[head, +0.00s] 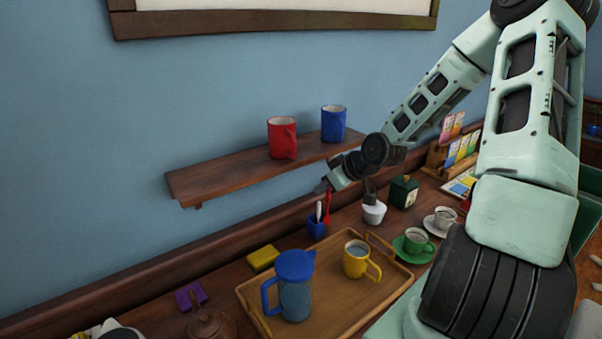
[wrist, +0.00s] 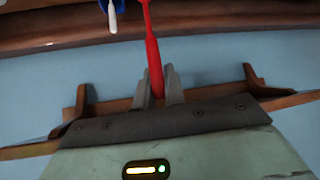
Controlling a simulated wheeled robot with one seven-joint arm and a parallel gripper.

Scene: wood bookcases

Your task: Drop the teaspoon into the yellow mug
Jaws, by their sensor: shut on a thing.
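My gripper (head: 324,188) is shut on the red handle of the teaspoon (head: 327,207). In the wrist view the red handle (wrist: 152,58) stands between the two grey fingertips (wrist: 158,88). The spoon's lower end is hidden at the small blue cup (head: 316,227); I cannot tell whether it is still inside. A white-handled utensil (head: 318,211) stands in the same cup.
The wooden tray (head: 341,310) also holds a blue-lidded pitcher (head: 294,290). A wall shelf (head: 222,177) with red (head: 282,139) and blue (head: 333,124) mugs is close to my gripper. A white pot (head: 374,213) and a green cup (head: 416,241) stand to the right.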

